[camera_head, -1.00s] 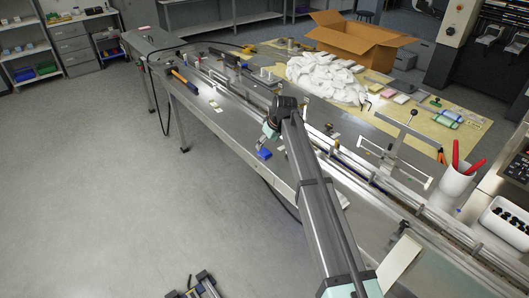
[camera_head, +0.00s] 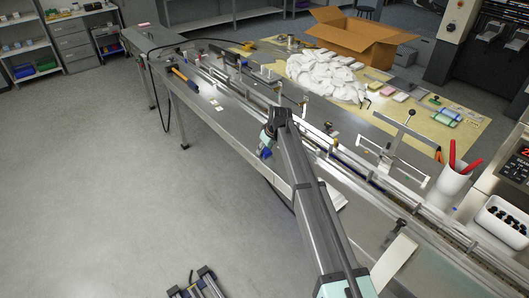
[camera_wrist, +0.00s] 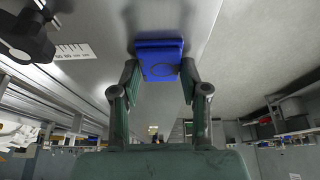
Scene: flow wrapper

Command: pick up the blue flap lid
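The blue flap lid (camera_wrist: 160,60) lies on the grey metal table surface in the wrist view, at the top middle. My gripper (camera_wrist: 160,72) is open, with one finger on each side of the lid. The fingertips are close to its side edges; I cannot tell whether they touch it. In the head view my gripper (camera_head: 265,146) is low over the near edge of the long steel table, and only a small patch of the blue lid (camera_head: 266,153) shows behind it.
A guide rail (camera_head: 345,155) runs along the table beyond my gripper. A hammer (camera_head: 184,79) lies farther left. A cardboard box (camera_head: 355,38) and a white heap (camera_head: 325,76) are at the back. A white cup with red-handled tools (camera_head: 452,182) stands at right.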

